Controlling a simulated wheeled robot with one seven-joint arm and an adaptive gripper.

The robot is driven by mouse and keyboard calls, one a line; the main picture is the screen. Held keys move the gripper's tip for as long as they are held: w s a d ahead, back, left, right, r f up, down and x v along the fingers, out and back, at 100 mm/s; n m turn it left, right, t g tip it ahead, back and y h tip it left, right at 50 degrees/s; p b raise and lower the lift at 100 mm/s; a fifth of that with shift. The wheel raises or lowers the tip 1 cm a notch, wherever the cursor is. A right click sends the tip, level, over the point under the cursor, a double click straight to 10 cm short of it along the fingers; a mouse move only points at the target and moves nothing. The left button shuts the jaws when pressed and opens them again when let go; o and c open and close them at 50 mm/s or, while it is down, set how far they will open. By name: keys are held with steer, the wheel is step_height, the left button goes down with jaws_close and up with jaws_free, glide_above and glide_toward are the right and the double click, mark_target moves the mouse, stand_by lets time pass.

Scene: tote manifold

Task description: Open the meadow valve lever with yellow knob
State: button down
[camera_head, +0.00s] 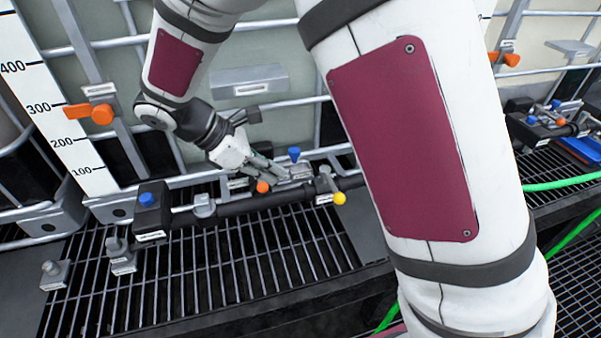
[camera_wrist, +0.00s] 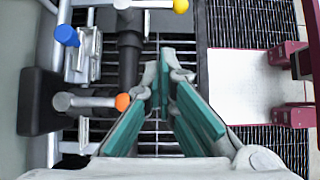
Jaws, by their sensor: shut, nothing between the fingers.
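The lever with the yellow knob (camera_head: 339,198) is on the dark pipe manifold (camera_head: 270,201), toward its right end. A short grey handle ends in the knob, and a small white label lies beside it, too small to read. In the wrist view the yellow knob (camera_wrist: 181,6) is at the top edge, its grey lever (camera_wrist: 150,4) lying crosswise over the pipe. My gripper (camera_head: 282,172) is left of the yellow knob, near the orange knob (camera_head: 262,187). In the wrist view my gripper (camera_wrist: 166,75) has its fingertips together and empty, apart from the yellow knob.
Another lever with an orange knob (camera_wrist: 122,102) is close to my left finger. Blue knobs (camera_head: 293,153) (camera_head: 147,199) sit near the manifold. A grating (camera_head: 200,270) lies below. A tote cage with rails (camera_head: 270,104) stands behind. My upper arm hides much of the right side.

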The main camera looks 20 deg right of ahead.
mark_target(332, 184)
steer(key=d+r+p+x, duration=0.1)
steer(key=d+p+x, duration=0.1)
steer(key=x, duration=1.1)
steer(key=shift+r, duration=0.35)
steer(key=shift+s, duration=0.1)
steer(key=shift+s+d+n+t, duration=0.1)
steer(key=shift+d+n+t, duration=0.05)
steer(key=shift+n+t, duration=0.2)
